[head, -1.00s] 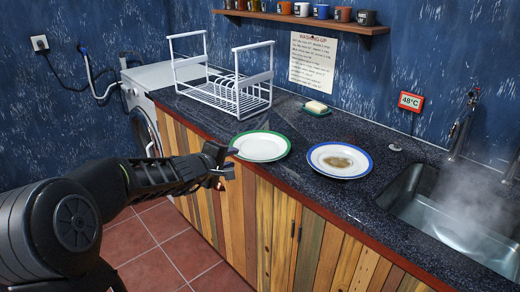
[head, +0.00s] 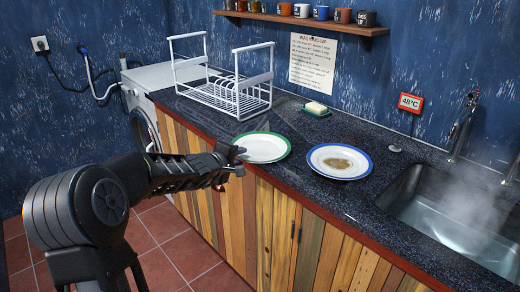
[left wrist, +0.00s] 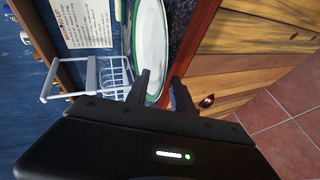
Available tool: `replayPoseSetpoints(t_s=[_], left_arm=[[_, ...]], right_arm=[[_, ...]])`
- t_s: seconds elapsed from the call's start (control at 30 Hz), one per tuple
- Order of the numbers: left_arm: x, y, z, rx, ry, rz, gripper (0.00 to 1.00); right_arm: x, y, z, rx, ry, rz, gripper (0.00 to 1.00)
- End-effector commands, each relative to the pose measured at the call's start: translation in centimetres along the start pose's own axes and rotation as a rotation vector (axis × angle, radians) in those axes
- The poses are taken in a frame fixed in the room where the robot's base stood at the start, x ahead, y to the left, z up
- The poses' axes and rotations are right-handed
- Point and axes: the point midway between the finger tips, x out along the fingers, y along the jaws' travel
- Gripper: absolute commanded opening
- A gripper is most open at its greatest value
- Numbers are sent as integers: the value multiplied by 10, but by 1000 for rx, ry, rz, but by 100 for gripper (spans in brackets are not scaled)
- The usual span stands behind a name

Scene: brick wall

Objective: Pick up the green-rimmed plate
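The green-rimmed plate (head: 264,147) is white and lies flat at the front edge of the dark counter, its left rim close to my left gripper (head: 238,161). The left gripper is open, its two fingers one above the other at that rim. In the left wrist view the plate (left wrist: 151,45) lies beyond the parted fingertips (left wrist: 162,83), and one finger overlaps its rim. I cannot tell whether a finger touches it. A blue-rimmed plate (head: 325,164) with a brown stain lies to its right. My right gripper is out of view.
A white dish rack (head: 213,93) stands behind the plate; it also shows in the left wrist view (left wrist: 110,80). A soap bar (head: 316,107) lies on a green dish. A steaming sink (head: 440,228) is at right. Wooden cabinet doors (head: 275,225) drop below the counter edge.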

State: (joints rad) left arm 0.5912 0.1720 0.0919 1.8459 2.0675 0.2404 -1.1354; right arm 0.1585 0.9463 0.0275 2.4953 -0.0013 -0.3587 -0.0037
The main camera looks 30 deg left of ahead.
Motion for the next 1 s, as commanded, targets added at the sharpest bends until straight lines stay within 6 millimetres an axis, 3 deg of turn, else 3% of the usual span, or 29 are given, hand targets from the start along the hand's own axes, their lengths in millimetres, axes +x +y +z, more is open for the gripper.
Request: replayPoseSetpoints(t_s=[0.43,0.77,1.0], left_arm=[[0,0,0,0,0,0,28],[0,0,0,0,0,0,1],[0,0,0,0,0,-1,0]], right_arm=[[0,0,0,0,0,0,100],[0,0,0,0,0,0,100],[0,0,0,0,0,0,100]])
